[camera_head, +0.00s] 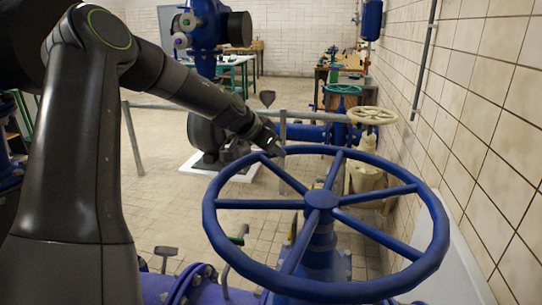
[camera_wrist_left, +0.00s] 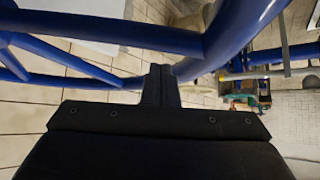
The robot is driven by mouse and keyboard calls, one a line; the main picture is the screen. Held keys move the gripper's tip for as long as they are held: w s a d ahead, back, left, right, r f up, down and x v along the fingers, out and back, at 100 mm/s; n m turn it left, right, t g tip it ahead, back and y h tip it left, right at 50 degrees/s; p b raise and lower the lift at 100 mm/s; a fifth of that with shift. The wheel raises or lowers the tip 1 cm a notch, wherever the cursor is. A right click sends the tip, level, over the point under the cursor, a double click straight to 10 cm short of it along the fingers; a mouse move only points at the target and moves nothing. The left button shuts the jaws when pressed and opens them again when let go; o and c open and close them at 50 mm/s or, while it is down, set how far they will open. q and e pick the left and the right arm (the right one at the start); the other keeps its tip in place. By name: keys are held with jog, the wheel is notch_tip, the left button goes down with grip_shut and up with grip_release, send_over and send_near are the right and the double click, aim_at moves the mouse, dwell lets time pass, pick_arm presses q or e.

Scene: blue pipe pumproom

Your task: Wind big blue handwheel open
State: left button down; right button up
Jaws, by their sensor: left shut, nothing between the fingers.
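The big blue handwheel (camera_head: 322,199) lies nearly flat on its blue valve in the front of the head view, with several spokes running from hub to rim. My left gripper (camera_head: 278,150) is at the far left part of the rim, its tips at or just above it. In the left wrist view the narrow fingers of my left gripper (camera_wrist_left: 160,72) are together with nothing visible between them. The blue rim (camera_wrist_left: 232,32) passes right beside the fingertips, and spokes cross to the left. I cannot tell whether the fingers touch the rim. My right gripper does not show.
A tiled wall (camera_head: 480,120) runs close along the right. A cream handwheel (camera_head: 372,115) and a smaller green handwheel (camera_head: 343,89) stand behind the big wheel. A grey railing (camera_head: 160,105) crosses behind. A dark pump (camera_head: 212,140) sits on a white plinth. Open floor shows at left.

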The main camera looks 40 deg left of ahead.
pick_arm(q)
jog(key=shift+s+a+p, duration=0.3)
jog(key=shift+s+p, duration=0.2)
jog(key=shift+s, duration=0.4)
jog(key=shift+s+f, duration=0.15)
jog(key=shift+f, duration=0.1)
jog(key=shift+s+p, duration=0.1)
jog(key=shift+p, duration=0.2)
